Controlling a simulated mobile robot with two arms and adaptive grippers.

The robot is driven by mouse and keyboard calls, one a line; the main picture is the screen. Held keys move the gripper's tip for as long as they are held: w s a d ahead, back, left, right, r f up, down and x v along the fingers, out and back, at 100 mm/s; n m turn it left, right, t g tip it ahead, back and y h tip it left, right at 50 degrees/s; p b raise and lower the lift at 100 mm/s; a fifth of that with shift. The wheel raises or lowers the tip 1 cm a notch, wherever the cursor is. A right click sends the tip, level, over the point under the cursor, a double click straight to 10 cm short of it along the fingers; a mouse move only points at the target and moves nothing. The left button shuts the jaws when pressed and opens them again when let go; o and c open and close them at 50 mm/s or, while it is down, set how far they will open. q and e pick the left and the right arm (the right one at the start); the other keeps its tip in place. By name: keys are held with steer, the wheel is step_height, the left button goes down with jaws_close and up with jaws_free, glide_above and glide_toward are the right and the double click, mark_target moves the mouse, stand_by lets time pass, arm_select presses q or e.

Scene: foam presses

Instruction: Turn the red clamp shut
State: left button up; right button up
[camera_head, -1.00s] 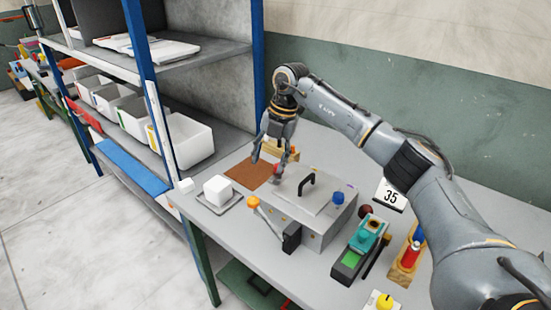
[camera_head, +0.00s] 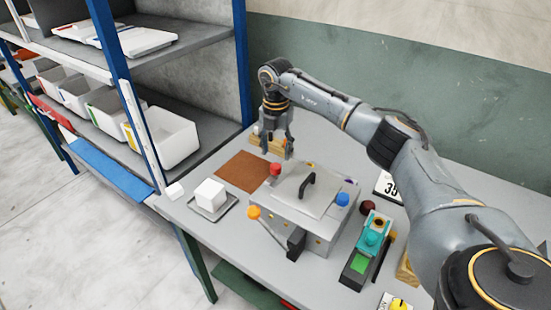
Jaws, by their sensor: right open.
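The red clamp (camera_head: 275,169) is a small red knob on the back left corner of the grey metal press box (camera_head: 318,236). The box's lid (camera_head: 305,190) is down and has a black handle (camera_head: 307,184). A blue knob (camera_head: 343,199) sits at the box's right corner. My right gripper (camera_head: 278,152) points down with its fingers apart, above and slightly behind the red clamp. It appears to hold nothing, and a gap to the knob seems to show. My left gripper is not in view.
An orange-tipped lever (camera_head: 254,212) stands at the box's front left. A white cube (camera_head: 210,194) lies on a small tray, with a brown mat (camera_head: 242,171) behind it. A teal and green control box (camera_head: 365,250) stands to the right. A shelf with white bins (camera_head: 168,137) bounds the left.

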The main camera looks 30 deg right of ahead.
mark_target(276, 166)
step_height(276, 166, down, 4)
steer(key=shift+w+f+p, duration=0.1)
steer(key=shift+f+p, duration=0.1)
steer(key=shift+p, duration=0.3)
steer(key=shift+f, duration=0.6)
steer(key=shift+c, duration=1)
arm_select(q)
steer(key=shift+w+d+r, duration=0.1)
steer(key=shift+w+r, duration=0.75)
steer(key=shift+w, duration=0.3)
arm_select(e)
jaws_close()
